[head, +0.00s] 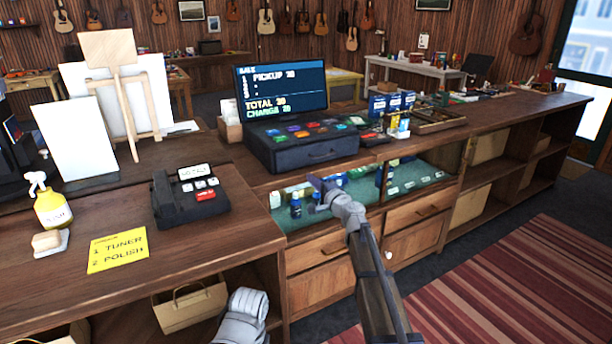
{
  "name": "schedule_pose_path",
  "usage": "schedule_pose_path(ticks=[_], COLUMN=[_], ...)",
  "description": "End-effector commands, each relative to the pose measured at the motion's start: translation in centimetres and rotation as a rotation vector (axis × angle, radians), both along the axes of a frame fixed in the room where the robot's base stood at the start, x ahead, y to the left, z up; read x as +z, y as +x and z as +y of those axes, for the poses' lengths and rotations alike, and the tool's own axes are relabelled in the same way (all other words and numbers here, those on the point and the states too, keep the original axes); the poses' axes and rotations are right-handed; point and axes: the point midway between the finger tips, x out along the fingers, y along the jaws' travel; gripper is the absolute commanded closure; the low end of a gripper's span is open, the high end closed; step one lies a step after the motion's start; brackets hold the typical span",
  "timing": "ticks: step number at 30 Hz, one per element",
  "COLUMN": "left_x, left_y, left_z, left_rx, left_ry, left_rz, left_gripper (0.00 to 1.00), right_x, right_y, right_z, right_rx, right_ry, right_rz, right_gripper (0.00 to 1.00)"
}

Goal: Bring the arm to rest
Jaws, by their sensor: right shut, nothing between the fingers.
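My right arm reaches up from the lower middle of the head view. Its gripper (318,186) is shut and empty, in front of the open-fronted green-lined display shelf under the counter. Small dark blue bottles (296,207) show just beside and behind the fingers; I cannot tell whether the gripper touches any. A grey-white part of my own body shows at the bottom, left of the right arm. My left gripper is not in view.
The wooden counter holds a register (300,145), a card terminal (190,197), a yellow note (118,250) reading tuner and polish, and a spray bottle (52,207). A paper bag (190,306) sits on a lower shelf. The striped rug (500,285) at right is clear.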

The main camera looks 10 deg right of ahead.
Motion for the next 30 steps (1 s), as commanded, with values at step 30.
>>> schedule_pose_path(ticks=[30], left_x=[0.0], left_y=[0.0], left_z=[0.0], left_rx=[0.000], left_ry=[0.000], left_rz=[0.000], left_gripper=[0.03], right_x=[-21.7], right_y=[-38.3], right_z=[1.6], right_rx=[0.870], right_ry=[-1.310], right_rz=[0.800], right_gripper=[1.00])
